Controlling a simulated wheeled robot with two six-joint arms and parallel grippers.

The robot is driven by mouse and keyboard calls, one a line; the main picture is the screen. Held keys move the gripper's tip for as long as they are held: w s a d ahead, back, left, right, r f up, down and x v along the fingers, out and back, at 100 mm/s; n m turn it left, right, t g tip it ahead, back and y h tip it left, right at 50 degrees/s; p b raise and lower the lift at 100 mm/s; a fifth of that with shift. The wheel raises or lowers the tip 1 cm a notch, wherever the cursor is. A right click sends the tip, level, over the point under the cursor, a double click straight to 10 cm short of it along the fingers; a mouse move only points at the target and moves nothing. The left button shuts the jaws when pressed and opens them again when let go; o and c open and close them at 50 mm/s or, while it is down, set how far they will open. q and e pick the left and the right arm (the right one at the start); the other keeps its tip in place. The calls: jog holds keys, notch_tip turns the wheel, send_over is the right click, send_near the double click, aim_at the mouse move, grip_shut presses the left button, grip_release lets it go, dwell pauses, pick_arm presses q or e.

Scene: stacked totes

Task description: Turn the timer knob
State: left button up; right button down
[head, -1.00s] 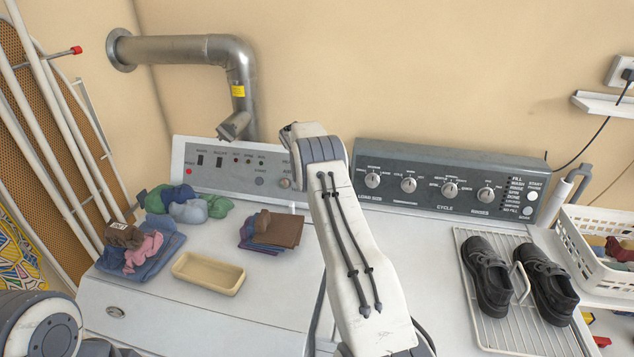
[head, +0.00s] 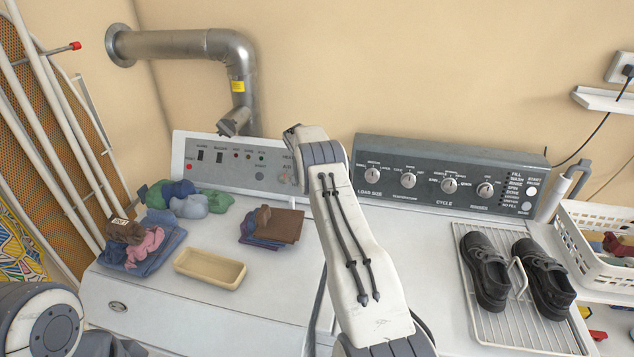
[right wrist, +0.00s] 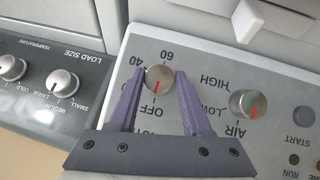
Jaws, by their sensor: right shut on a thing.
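The timer knob (right wrist: 158,79) is a round silver dial with a red pointer mark on the dryer's pale control panel (right wrist: 212,62). Its mark points toward the OFF label, and 40 and 60 stand on the other side. My right gripper (right wrist: 160,74) is shut on the knob, with one purple finger on each side. In the head view my right forearm hides the knob and the gripper; the dryer panel (head: 222,157) shows to the left of it. My left gripper is out of view; only part of my left arm shows at the bottom left.
A second knob (right wrist: 248,104) with HIGH, LOW and AIR labels is close beside the gripper. The washer panel (head: 450,178) stands to the right. A beige tray (head: 210,268), folded cloths (head: 272,228) and clothes (head: 140,245) lie on the dryer top. Shoes (head: 484,270) stand on a rack.

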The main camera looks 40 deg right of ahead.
jog(key=shift+d+f+m+t+y+b, duration=0.1)
jog(key=shift+m+t+y+b, duration=0.4)
jog(key=shift+b, duration=0.65)
jog(key=m+t+y+b, duration=0.1)
jog(key=m+b, duration=0.1)
jog(key=b, duration=0.1)
jog(key=m+t+b, duration=0.2)
jog(key=b, duration=0.2)
jog(key=m+t+y+b, duration=0.1)
jog(key=m+b, duration=0.1)
jog(key=b, duration=0.2)
jog(key=shift+s+d+f+t+y, duration=0.1)
jog(key=shift+s+d+t+y, duration=0.1)
jog(key=shift+s+t+y, duration=0.1)
jog(key=shift+r+m+t+b, duration=0.2)
jog(key=shift+m+t+b, duration=0.25)
jog(key=shift+b, duration=0.6)
jog(key=shift+a, duration=0.1)
jog(key=shift+c, duration=1.8)
grip_release()
jog(key=shift+s+r, duration=0.1)
